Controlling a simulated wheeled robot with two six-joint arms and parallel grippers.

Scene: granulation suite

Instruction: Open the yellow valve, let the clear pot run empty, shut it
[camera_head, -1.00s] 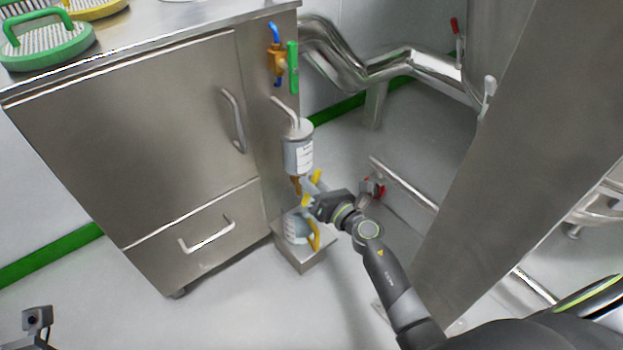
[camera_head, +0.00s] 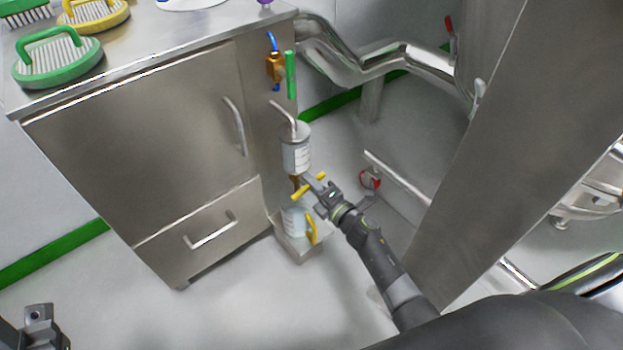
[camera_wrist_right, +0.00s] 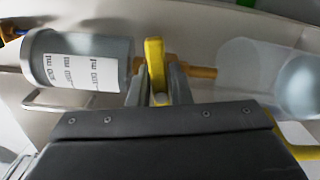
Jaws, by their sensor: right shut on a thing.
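The clear pot (camera_head: 296,158) with a white marked label hangs on the cabinet's side. It also shows at left in the right wrist view (camera_wrist_right: 115,62). A brass outlet below it carries the yellow valve (camera_head: 301,194). In the wrist view the yellow lever (camera_wrist_right: 154,62) lies across the outlet pipe. My right gripper (camera_head: 313,187) is shut on this lever, with one finger on each side. A clear jug (camera_head: 293,221) with a yellow handle stands beneath the outlet. I cannot tell the liquid level in the pot. My left gripper (camera_head: 35,325) shows partly at bottom left, its jaws unclear.
The steel cabinet (camera_head: 150,150) fills the left, with brushes on its top. A green-handled valve (camera_head: 291,74) sits above the pot. The jug's small stand (camera_head: 298,248) is at floor level. Steel pipes (camera_head: 400,58) and a large steel panel (camera_head: 500,130) flank the right.

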